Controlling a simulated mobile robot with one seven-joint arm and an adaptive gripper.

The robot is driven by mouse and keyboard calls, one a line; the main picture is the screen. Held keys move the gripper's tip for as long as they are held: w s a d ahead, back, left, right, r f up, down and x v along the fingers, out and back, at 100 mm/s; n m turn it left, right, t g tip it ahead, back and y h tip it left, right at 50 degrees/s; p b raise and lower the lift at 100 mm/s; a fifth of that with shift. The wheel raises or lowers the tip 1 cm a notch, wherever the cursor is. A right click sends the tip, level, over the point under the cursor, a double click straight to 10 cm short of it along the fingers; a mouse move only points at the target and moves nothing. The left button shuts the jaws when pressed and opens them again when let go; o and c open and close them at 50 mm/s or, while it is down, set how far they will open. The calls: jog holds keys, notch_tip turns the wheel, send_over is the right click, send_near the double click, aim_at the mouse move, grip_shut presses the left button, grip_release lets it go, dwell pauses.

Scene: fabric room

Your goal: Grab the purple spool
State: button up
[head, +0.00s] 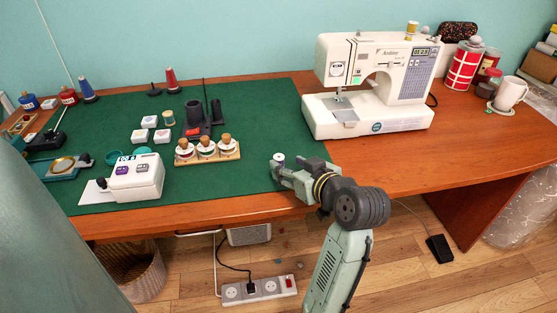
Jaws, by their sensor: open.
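A small spool (278,159) with a pale top and a purplish side shows right at the fingertips of my gripper, near the front right part of the green mat (250,115). My gripper (277,171) reaches in from the right, low over the mat's right edge, with its fingers open and pointing left. The spool appears to be between or just behind the fingertips; its lower part is hidden by the fingers. I cannot tell whether the fingers touch it.
A wooden rack of stoppered jars (207,150) stands left of my gripper. A white sewing machine (375,85) stands behind it to the right. Bare tabletop (430,160) lies to the right.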

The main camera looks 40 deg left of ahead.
aim_at(280, 158)
jog(key=shift+w+p+x, duration=0.15)
jog(key=shift+p+x, duration=0.15)
jog(key=shift+x, duration=1.2)
jog(key=shift+w+p+x, duration=0.15)
jog(key=shift+p+x, duration=0.1)
jog(key=shift+x, duration=1.25)
jog(key=shift+r, duration=0.2)
jog(key=shift+c, duration=0.5)
jog(key=c, duration=0.8)
jog(key=shift+o, duration=0.2)
